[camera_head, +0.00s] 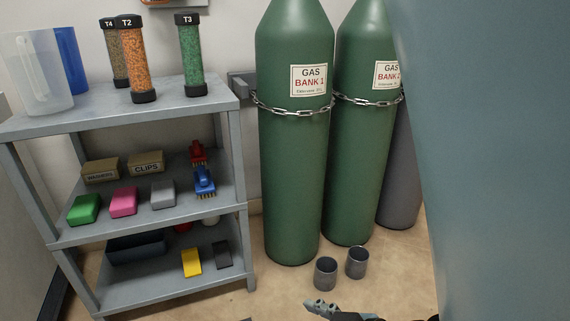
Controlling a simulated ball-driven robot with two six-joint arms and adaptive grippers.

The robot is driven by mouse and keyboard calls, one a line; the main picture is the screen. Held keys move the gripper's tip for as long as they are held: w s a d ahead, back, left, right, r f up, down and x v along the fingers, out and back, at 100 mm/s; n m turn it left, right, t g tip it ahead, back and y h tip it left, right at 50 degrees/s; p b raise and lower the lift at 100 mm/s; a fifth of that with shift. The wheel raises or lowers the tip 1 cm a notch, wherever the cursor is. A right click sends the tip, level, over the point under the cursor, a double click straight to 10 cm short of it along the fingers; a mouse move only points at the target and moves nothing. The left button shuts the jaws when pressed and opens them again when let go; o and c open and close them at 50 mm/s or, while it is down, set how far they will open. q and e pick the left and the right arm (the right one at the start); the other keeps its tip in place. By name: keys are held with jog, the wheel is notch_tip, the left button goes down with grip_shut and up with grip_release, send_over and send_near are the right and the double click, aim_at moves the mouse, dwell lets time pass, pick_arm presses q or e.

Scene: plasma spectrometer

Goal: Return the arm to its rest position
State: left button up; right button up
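The tip of a gripper (322,308) shows at the bottom edge of the head view, light grey with a dark body running off to the right. I take it as my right gripper. Only a small part of it is visible, and its finger opening cannot be made out. No object can be seen in it. It appears in front of the bare floor, below two grey cups in the picture. My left gripper is not in view.
A grey shelf (150,221) at left holds tubes, jugs, boxes and coloured blocks. Chained green gas cylinders (292,180) stand in the middle. Two grey cups (325,274) stand on the floor before them. A large blue-grey surface (495,160) fills the right side.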

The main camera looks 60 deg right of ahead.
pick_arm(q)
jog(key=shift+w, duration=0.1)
